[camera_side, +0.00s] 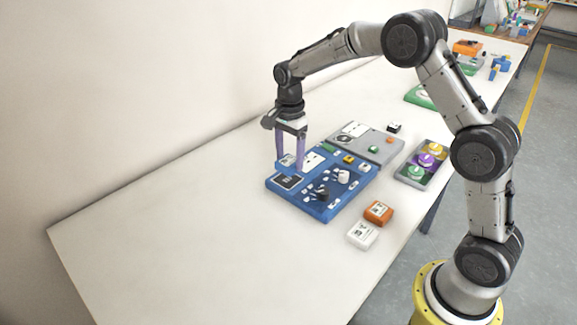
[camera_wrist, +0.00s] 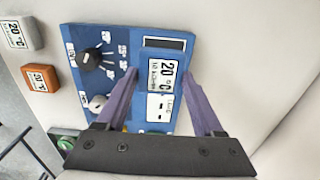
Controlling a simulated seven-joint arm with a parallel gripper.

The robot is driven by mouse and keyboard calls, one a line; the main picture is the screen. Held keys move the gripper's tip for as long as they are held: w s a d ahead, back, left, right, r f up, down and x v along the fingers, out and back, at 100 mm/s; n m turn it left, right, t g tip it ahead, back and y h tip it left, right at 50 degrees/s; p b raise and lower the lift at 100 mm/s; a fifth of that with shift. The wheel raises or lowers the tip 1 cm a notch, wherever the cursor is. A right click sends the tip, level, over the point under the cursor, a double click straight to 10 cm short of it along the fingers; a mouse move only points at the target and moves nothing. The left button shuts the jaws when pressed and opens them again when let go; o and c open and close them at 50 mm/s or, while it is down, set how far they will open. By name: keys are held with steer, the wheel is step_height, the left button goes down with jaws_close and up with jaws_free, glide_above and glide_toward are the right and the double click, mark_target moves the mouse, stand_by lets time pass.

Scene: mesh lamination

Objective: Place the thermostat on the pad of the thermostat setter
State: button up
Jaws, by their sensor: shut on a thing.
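The thermostat setter is a blue board (camera_side: 325,208) with knobs and labels; it also fills the middle of the wrist view (camera_wrist: 88,78). Its dark square pad (camera_side: 289,182) is at the board's near left corner; part of it shows as a dark strip (camera_wrist: 164,43) in the wrist view. My gripper (camera_side: 291,163) points down over the board, just behind the pad in the side view. It is shut on a blue thermostat (camera_wrist: 163,75) with a white "20 °C" label, between the purple fingers. Whether the thermostat touches the board cannot be told.
A white thermostat (camera_side: 362,235) and an orange thermostat (camera_side: 378,212) lie on the table in front of the board. A grey panel (camera_side: 372,145) adjoins the board behind. A tray with coloured round parts (camera_side: 423,164) stands to the right. The table's left side is clear.

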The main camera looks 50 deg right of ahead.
mark_target(288, 159)
steer(key=shift+w+f, duration=0.2)
steer(key=shift+f, duration=1.55)
steer(key=shift+f, duration=0.2)
steer(key=o, duration=1.4)
steer(key=shift+o, duration=0.2)
steer(key=shift+r, duration=0.1)
step_height(288, 159, up, 12)
steer(key=shift+r, duration=0.2)
